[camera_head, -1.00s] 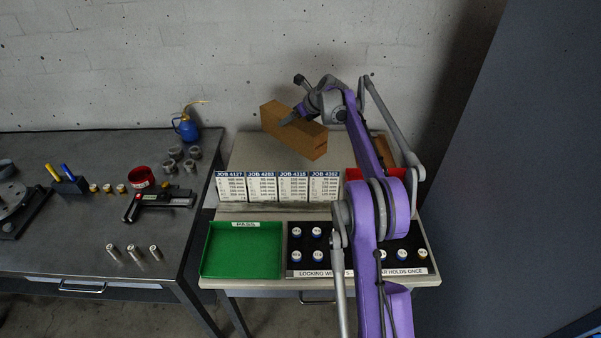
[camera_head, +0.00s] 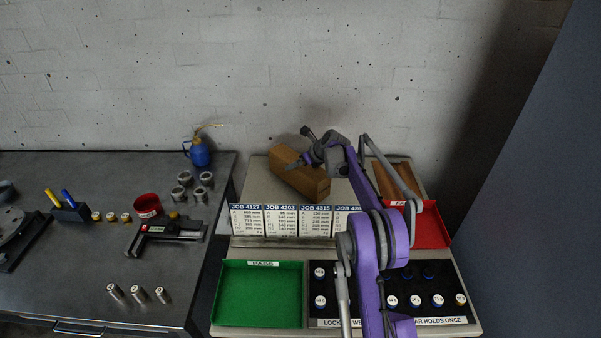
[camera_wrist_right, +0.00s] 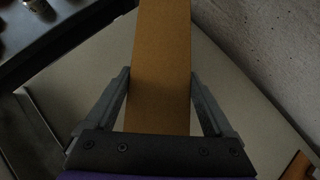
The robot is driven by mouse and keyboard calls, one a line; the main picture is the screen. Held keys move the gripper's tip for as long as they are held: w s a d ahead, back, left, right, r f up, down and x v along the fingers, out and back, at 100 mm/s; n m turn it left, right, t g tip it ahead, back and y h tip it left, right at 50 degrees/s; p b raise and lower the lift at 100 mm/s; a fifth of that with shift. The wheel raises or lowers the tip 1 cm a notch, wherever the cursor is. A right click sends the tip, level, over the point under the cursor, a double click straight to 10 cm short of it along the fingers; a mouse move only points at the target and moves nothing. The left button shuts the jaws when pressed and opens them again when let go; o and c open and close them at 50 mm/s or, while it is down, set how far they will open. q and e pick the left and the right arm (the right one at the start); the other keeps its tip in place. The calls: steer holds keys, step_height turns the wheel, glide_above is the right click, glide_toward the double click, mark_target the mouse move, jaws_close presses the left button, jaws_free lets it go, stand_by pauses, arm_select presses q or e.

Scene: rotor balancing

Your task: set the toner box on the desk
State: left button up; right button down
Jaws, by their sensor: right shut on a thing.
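The brown toner box (camera_head: 300,172) is a long plain carton over the back part of a light-topped desk (camera_head: 257,197), behind the job cards. It lies at a slant, its near end toward the right. My right gripper (camera_head: 318,155) is shut on it from above, at the middle or right part. In the right wrist view the box (camera_wrist_right: 163,70) runs between both fingers of the gripper (camera_wrist_right: 163,100) and out past the top edge. I cannot tell whether its underside touches the desk. My left gripper is out of view.
Job cards (camera_head: 281,221) stand just in front of the box. A green PASS tray (camera_head: 262,293), a red tray (camera_head: 430,230) and a black weight holder (camera_head: 430,283) occupy the front and right. Another brown item (camera_head: 386,180) is behind my arm. A dark bench (camera_head: 80,240) is left.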

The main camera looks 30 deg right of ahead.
steer(key=shift+f, duration=1.65)
steer(key=shift+f, duration=0.2)
jaws_free()
steer(key=shift+r, duration=0.15)
